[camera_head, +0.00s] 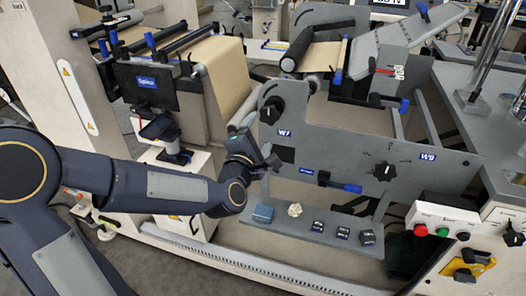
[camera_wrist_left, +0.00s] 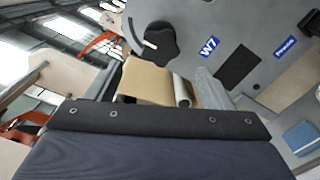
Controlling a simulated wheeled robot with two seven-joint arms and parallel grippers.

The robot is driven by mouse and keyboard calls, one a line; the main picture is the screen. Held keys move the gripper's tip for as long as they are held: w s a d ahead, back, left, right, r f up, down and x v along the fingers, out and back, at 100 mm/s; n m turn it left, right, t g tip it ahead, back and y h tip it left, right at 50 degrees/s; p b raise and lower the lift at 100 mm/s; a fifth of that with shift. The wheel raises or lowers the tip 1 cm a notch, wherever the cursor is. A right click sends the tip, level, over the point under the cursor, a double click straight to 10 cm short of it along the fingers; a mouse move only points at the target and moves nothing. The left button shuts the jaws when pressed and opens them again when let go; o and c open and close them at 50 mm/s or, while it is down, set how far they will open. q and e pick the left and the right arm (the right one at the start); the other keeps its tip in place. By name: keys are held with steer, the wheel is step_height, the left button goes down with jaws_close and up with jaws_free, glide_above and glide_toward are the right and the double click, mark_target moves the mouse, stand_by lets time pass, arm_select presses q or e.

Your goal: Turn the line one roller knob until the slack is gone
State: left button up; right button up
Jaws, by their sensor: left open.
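A black lobed knob (camera_head: 271,109) sits on the grey side plate above the W7 label (camera_head: 284,133). In the left wrist view the same knob (camera_wrist_left: 158,42) is at the top, with a white mark on its left. A second black knob (camera_head: 384,171) is near the W9 label. No label in view reads line one. The brown kraft web (camera_head: 228,72) runs down left of the plate; I cannot judge its slack. My left gripper (camera_head: 262,150) is open, just below and left of the W7 knob, apart from it. Its fingertips are hard to make out. My right gripper is not in view.
A shelf below the plate holds a blue box (camera_head: 263,214), a pale lumpy piece (camera_head: 295,210) and several dark blocks (camera_head: 343,233). A blue-ended lever (camera_head: 340,184) juts from the plate. A button box (camera_head: 442,222) stands at the right.

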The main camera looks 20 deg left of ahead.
mark_target(269, 117)
arm_select(q)
steer(key=w+p, duration=0.2)
steer(key=w, duration=0.3)
steer(key=shift+w+r, duration=0.1)
steer(key=w, duration=0.1)
steer(key=w+b, duration=0.1)
steer(key=w, duration=0.1)
steer(key=shift+d+f, duration=0.1)
steer(key=shift+f, duration=0.1)
steer(key=shift+w+r+b, duration=0.1)
steer(key=shift+w+b, duration=0.25)
steer(key=shift+w, duration=0.55)
steer(key=shift+c, duration=0.3)
